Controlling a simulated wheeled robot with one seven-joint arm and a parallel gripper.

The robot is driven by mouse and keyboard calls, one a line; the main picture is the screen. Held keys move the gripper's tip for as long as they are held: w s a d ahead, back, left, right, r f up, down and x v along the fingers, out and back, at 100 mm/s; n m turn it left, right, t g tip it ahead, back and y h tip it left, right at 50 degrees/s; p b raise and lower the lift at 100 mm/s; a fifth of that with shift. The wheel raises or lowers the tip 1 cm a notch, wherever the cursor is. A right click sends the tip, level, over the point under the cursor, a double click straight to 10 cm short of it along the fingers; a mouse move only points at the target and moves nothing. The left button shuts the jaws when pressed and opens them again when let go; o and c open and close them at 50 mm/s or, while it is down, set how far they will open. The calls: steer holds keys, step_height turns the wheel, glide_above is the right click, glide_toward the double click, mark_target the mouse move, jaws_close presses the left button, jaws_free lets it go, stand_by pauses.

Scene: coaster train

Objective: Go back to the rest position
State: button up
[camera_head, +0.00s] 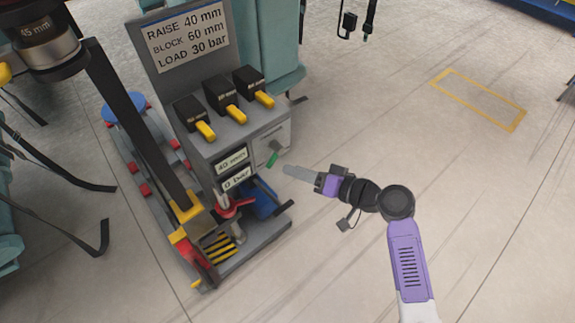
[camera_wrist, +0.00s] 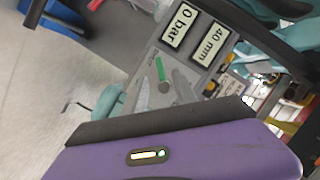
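The purple wrist housing (camera_wrist: 180,152) fills the bottom of the wrist view. The arm reaches in from the lower right. The grey console (camera_head: 225,130) has a green-handled lever (camera_head: 272,158) on its right part; the green handle (camera_wrist: 160,70) also shows in the wrist view.
A sign (camera_head: 185,35) reads RAISE 40 mm, BLOCK 60 mm, LOAD 30 bar. Displays read 40 mm (camera_head: 231,162) and 0 bar (camera_head: 237,178). Several black blocks with yellow tabs (camera_head: 235,115) sit on the console. A red device (camera_head: 232,207) stands below. Open floor (camera_head: 480,190) lies to the right.

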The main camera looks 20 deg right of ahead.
steer(key=shift+s+d, duration=0.15)
steer(key=shift+s, duration=0.05)
stand_by(0.4)
steer(key=w+d+r+m+t+h, duration=0.2)
steer(key=d+h, duration=0.1)
steer(key=d, duration=0.2)
steer(key=s+d+t+h, duration=0.1)
steer(key=s+d+h, duration=0.15)
steer(key=s, duration=0.25)
steer(key=s+d+h, duration=0.1)
steer(key=s+h, duration=0.3)
steer(key=s, duration=0.1)
steer(key=s+a+r+n, duration=0.2)
steer(key=s+a, duration=0.1)
steer(key=s, duration=0.6)
steer(key=s+a+r+n, duration=0.1)
steer(key=s+a+r, duration=0.15)
steer(key=s, duration=0.75)
steer(key=s+a+r+n, duration=0.2)
steer(key=s+a, duration=0.1)
steer(key=s, duration=0.6)
step_height(320, 180, up, 18)
steer(key=p, duration=1.7)
steer(key=shift+w+d+y, duration=0.15)
steer(key=shift+d+y, duration=0.1)
steer(key=shift+y, duration=0.2)
